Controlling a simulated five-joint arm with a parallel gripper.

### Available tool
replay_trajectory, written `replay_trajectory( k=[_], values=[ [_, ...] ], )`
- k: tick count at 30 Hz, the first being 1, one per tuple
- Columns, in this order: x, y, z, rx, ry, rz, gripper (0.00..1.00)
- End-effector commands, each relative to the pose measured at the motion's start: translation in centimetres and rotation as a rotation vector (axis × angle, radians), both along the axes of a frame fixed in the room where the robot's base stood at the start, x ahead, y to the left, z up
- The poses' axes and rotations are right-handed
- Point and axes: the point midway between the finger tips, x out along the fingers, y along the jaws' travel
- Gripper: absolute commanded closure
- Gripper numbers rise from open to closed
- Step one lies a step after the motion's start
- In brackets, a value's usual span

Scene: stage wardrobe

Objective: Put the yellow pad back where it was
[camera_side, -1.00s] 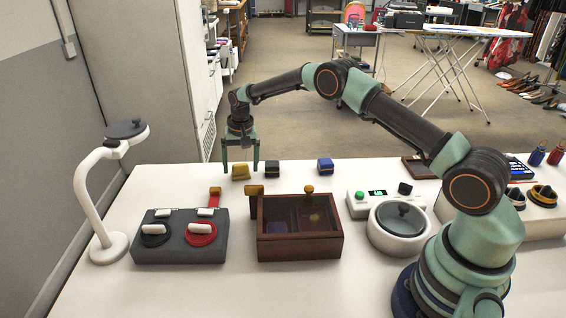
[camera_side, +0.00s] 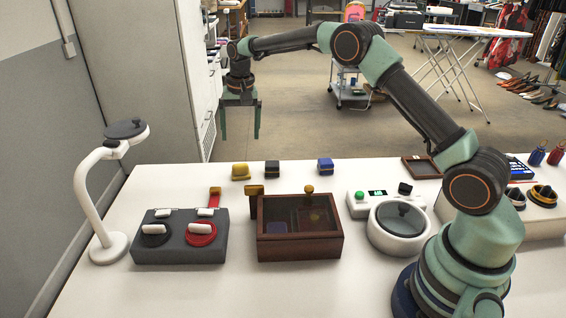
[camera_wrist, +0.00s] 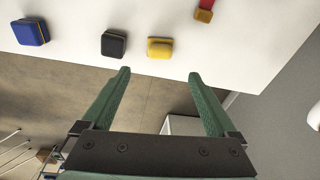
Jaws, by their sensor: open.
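The yellow pad (camera_side: 240,172) sits on the white table near its far edge, at the left end of a row of three pads. A black pad (camera_side: 272,167) and a blue pad (camera_side: 325,165) stand to its right. My gripper (camera_side: 241,138) is open and empty, raised above and beyond the far edge of the table, apart from the pads. The wrist view shows the yellow pad (camera_wrist: 160,48) ahead of the open fingers (camera_wrist: 158,75), with the black pad (camera_wrist: 113,44) and the blue pad (camera_wrist: 31,32) to its left.
A dark wooden box (camera_side: 300,248) with a see-through top stands mid-table. A grey box with white handles (camera_side: 180,252) and a white lamp (camera_side: 108,248) stand left. A white device with a round lid (camera_side: 398,238) stands right of the wooden box. Bare table lies around the pads.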

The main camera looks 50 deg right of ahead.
Motion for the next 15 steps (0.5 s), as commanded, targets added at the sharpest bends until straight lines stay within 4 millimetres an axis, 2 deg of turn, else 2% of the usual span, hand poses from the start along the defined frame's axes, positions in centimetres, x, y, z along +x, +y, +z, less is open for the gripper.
replay_trajectory(
  k=[5, 8, 15],
  values=[
    [-0.6, 0.2, 2.1, -0.004, -0.016, 0.022, 0.07],
    [-1.9, 0.5, 4.6, -0.010, -0.041, 0.063, 0.07],
    [-7.3, 1.5, 10.9, -0.038, -0.120, 0.196, 0.07]
  ],
)
